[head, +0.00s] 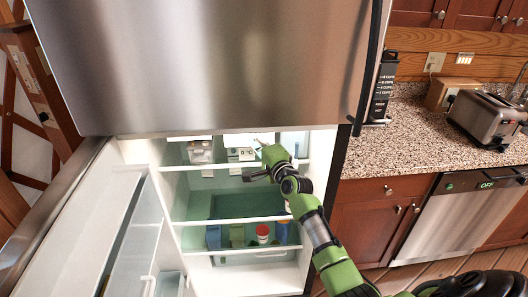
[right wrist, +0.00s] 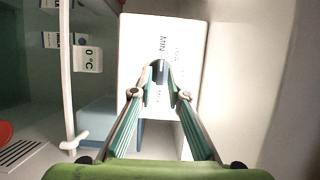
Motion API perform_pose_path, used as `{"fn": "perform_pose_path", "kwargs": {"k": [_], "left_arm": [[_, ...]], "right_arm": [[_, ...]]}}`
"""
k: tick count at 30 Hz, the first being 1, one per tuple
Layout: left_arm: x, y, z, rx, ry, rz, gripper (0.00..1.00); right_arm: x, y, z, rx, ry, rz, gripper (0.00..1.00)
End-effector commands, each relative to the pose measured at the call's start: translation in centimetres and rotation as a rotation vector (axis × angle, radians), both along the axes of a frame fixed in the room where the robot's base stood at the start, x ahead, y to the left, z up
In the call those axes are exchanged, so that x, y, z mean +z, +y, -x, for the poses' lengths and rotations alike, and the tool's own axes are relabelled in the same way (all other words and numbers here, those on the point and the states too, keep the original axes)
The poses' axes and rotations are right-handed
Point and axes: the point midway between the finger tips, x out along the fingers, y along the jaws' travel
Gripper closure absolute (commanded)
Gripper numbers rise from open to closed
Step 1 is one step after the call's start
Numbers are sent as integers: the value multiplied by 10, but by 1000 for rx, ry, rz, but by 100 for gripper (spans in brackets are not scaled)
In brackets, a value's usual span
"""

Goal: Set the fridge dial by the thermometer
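The thermometer (head: 246,154) is a small white block reading 0 °C inside the open fridge. It also shows sideways at the left of the right wrist view (right wrist: 88,59). The dial (right wrist: 160,66) is a dark knob on a white housing (right wrist: 138,32) with the letters MIN beside it. My right gripper (right wrist: 159,75) reaches into the upper part of the fridge. Its fingertips are close together on both sides of the knob and appear closed on it; they hide part of the knob and its markings. My left gripper is not in view.
The fridge door (head: 70,215) stands open at the left. Wire-edged shelves (head: 235,220) hold several containers, including a red jar (head: 262,232). The steel upper door (head: 210,70) overhangs the opening. A counter (head: 415,140) with a toaster (head: 485,118) is at the right.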

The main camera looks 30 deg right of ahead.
Motion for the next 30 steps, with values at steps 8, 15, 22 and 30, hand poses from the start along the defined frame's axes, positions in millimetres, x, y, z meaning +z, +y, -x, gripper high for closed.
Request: {"fn": "perform_pose_path", "kwargs": {"k": [8, 15, 22, 30], "left_arm": [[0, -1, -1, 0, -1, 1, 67], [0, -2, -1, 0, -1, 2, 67], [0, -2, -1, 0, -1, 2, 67], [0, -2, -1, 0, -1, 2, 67]], "right_arm": [[-1, 3, 53, 0, 2, 1, 84], [-1, 5, 87, 0, 3, 1, 84], [-1, 6, 97, 0, 4, 1, 84], [-1, 6, 97, 0, 3, 1, 84]]}}
